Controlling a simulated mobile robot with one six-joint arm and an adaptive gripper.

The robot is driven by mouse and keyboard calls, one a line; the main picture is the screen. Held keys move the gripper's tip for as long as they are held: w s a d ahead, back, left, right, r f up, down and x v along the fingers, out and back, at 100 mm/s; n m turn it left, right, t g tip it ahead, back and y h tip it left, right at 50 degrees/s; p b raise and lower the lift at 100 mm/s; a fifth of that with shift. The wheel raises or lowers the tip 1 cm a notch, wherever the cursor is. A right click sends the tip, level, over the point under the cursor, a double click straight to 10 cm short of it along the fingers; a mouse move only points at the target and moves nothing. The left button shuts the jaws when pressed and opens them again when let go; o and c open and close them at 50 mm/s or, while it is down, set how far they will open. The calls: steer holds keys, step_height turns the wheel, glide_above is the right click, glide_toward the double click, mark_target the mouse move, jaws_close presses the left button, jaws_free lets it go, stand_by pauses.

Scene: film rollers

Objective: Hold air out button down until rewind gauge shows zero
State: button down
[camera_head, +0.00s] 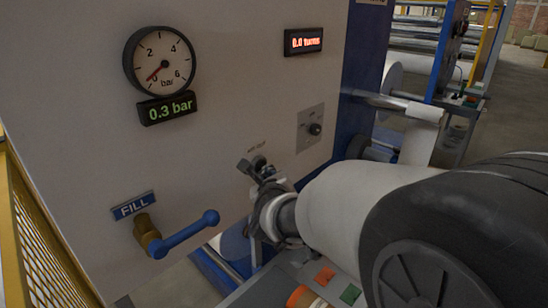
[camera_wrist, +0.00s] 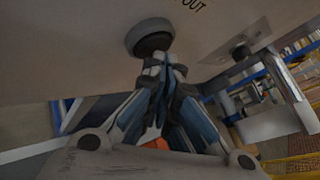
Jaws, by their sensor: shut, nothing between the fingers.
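The round gauge (camera_head: 160,62) on the panel has its red needle close to 0 bar. The green display (camera_head: 168,108) below it reads 0.3 bar. My gripper (camera_head: 262,170) is shut and empty, with its fingertips at the panel just under a small label. In the wrist view the closed fingertips (camera_wrist: 160,62) overlap the lower edge of a round dark grey button (camera_wrist: 149,36), beside lettering that ends in "OUT". The fingertips appear to meet the button. I cannot tell how far it is pressed in.
A blue-handled FILL valve lever (camera_head: 185,235) sticks out at the lower left of the panel. A rotary switch (camera_head: 312,128) sits right of my gripper, below a red display (camera_head: 304,41) reading 0.0 turns. A yellow mesh guard (camera_head: 35,235) stands at the left edge.

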steer(key=shift+s+d+b, duration=0.55)
steer(key=shift+d+b, duration=0.15)
steer(key=shift+b, duration=0.25)
steer(key=shift+s+d+f+b, duration=0.1)
steer(key=shift+s+d+b, duration=0.7)
steer(key=shift+d+b, duration=0.2)
steer(key=shift+s+d+b, duration=0.75)
steer(key=shift+d+b, duration=0.1)
steer(key=shift+d, duration=0.15)
